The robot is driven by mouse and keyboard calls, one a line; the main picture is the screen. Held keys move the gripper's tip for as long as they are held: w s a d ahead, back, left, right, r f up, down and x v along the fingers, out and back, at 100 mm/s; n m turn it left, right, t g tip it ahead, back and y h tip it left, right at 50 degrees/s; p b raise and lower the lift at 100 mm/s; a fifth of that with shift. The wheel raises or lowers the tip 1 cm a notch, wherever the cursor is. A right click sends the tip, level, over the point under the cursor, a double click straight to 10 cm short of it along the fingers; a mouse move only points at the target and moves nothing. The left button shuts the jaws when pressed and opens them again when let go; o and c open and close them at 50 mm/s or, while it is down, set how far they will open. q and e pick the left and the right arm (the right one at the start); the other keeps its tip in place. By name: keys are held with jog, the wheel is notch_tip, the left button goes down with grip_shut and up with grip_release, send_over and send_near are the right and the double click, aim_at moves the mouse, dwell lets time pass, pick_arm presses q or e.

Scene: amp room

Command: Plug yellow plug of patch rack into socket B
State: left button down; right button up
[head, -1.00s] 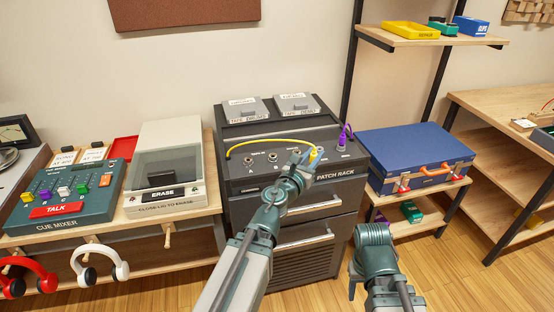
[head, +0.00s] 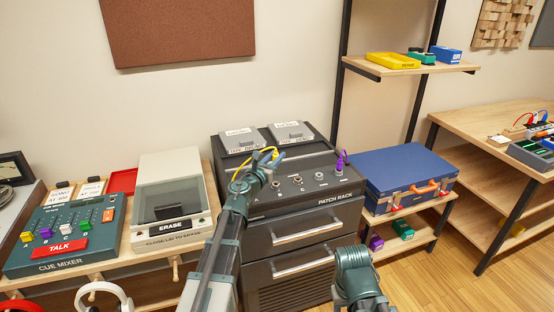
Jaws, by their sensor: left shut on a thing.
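The black patch rack (head: 318,214) stands in the middle of the head view, with a row of round sockets on its sloped top panel. My left gripper (head: 270,157) is above the left part of this panel, shut on the yellow plug, which is mostly hidden by the fingers. The yellow cable (head: 240,171) arcs from the panel's left side up to the gripper. Socket B (head: 274,183) looks empty, just below and right of the gripper; its label is too small to read surely. Socket A is hidden behind my wrist. My right arm shows at the bottom, its gripper out of view.
A purple plug (head: 340,164) sits at the panel's right end, past two empty sockets (head: 298,180). Two grey boxes (head: 240,140) stand on the rack's back. The eraser case (head: 172,196) and cue mixer (head: 66,235) are left; a blue case (head: 402,176) is right.

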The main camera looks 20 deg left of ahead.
pick_arm(q)
jog(key=shift+f, duration=0.15)
jog(key=shift+f+b, duration=2.75)
jog(key=shift+b, duration=0.1)
jog(key=shift+f+b, duration=1.05)
jog(key=c, duration=0.6)
grip_release()
jog(key=shift+s, duration=0.1)
jog(key=s+a, duration=0.2)
jog(key=s, duration=1.1)
jog(key=shift+s+a, duration=0.2)
jog(key=shift+a, duration=0.1)
